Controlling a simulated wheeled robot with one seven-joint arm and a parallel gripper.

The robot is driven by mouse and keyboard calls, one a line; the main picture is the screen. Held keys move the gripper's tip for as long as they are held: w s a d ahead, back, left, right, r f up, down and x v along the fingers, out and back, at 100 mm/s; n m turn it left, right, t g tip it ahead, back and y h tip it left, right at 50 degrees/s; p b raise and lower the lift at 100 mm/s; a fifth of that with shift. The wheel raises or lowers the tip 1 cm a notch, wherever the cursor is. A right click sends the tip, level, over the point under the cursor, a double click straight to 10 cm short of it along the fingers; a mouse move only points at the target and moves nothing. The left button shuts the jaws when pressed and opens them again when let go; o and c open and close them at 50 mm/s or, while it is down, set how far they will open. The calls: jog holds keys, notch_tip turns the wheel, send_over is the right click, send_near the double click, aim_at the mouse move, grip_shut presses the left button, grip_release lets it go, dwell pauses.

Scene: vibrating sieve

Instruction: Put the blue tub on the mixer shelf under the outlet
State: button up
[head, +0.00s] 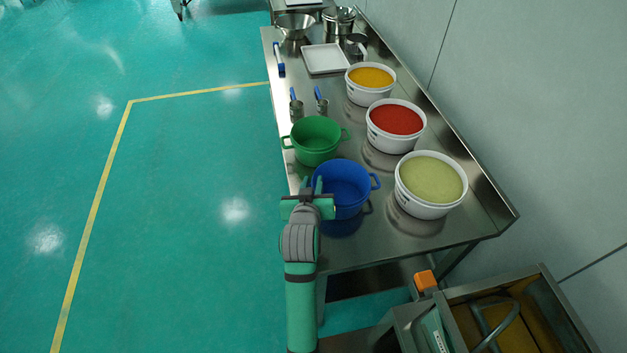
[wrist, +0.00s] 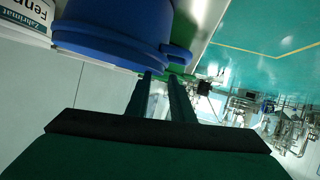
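The blue tub (head: 346,188) stands upright and empty near the front end of the steel table, with a handle at its right rim in the head view. My gripper (head: 311,184) is at the tub's left side. In the wrist view the tub (wrist: 115,30) fills the upper left, and its handle (wrist: 178,53) lies just beyond my fingertips (wrist: 161,75). The two fingers stand apart with a gap between them. Whether the handle reaches between the tips is hard to tell. I cannot make out the mixer shelf or its outlet in either view.
A green tub (head: 316,140) stands close behind the blue one. White tubs of green (head: 424,211), red (head: 370,137) and yellow (head: 351,96) contents line the right side. A steel machine (head: 548,285) with an orange part (head: 425,281) is at lower right. The floor at left is clear.

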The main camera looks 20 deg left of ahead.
jog(key=v, duration=0.9)
jog(key=shift+s+r, duration=0.15)
jog(key=shift+s, duration=0.2)
jog(key=shift+m+t+h, duration=0.3)
jog(key=shift+m, duration=0.1)
jog(key=s+d+f, duration=0.1)
jog(key=f, duration=0.1)
jog(key=s+d+f, duration=0.1)
jog(key=d+f, duration=0.1)
jog(key=s+d+f, duration=0.2)
jog(key=shift+s+d, duration=0.1)
jog(key=s+d+f+m+t+h, duration=0.1)
jog(key=s+d+m, duration=0.1)
jog(key=s+d, duration=0.5)
jog(key=s+d+f+m+t+h, duration=0.1)
jog(key=s+d, duration=0.6)
jog(key=s, duration=1.2)
jog(key=shift+f+m+h, duration=0.6)
jog(key=shift+f, duration=0.15)
jog(key=shift+s+d+r, duration=0.15)
jog(key=shift+s+r, duration=0.05)
jog(key=shift+s, duration=0.15)
jog(key=shift+c, duration=0.4)
jog(key=shift+d, duration=0.1)
